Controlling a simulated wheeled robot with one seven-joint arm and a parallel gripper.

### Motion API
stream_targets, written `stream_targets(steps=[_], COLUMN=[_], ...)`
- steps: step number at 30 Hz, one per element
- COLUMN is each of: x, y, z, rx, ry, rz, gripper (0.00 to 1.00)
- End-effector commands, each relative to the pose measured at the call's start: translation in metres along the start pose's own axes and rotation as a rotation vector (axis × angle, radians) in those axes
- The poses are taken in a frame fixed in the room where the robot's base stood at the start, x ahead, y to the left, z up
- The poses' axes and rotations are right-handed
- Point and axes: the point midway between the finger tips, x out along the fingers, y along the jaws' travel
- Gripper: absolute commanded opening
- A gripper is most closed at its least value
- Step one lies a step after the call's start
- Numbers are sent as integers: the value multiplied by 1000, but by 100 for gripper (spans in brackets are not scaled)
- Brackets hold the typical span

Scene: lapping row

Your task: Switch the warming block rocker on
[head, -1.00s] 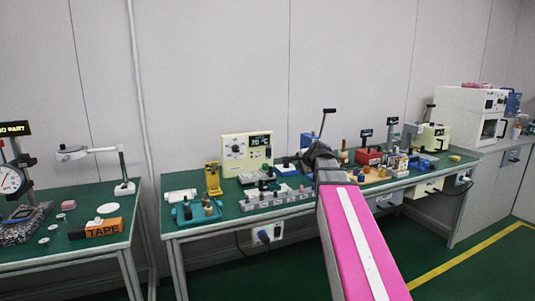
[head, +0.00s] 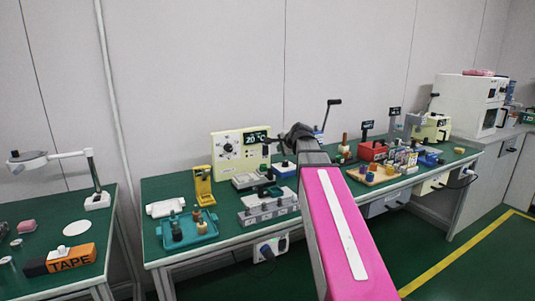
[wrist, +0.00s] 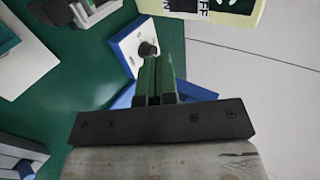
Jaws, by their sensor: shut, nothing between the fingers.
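Part of a cream panel (wrist: 242,18) with dark lettering ending in "FF" shows at the top of the wrist view. My gripper (wrist: 157,62) is shut and empty, its two fingers side by side and pointing toward that panel, apart from it. In the head view my wrist is just right of the display.
A blue-and-white box with a black knob (wrist: 124,43) lies beside and below my fingers. A teal tray (head: 188,240), a yellow stand (head: 203,185) and a grey rack (head: 268,214) crowd the bench's left part. A red box (head: 372,151) stands farther right.

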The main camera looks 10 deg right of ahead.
Motion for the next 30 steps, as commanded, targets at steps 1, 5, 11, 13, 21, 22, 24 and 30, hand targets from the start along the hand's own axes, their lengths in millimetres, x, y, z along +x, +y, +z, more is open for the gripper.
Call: stream_targets(steps=[1, 5, 11, 13, 21, 22, 24, 30], x=[0, 3, 26, 39, 90, 95, 107, 128], y=[0, 0, -2, -2, -2, -2, -2, -15], z=[0, 0, 0, -1, -1, -1, -1, -1], rx=[0, 0, -1, 0, 0, -1, 0, -1], ry=[0, 0, -1, -1, -1, -1, -1, 0], rz=[0, 1, 1, 2, 1, 1, 2, 0], gripper=[0, 0, 0, 0, 0, 0, 0, 0])
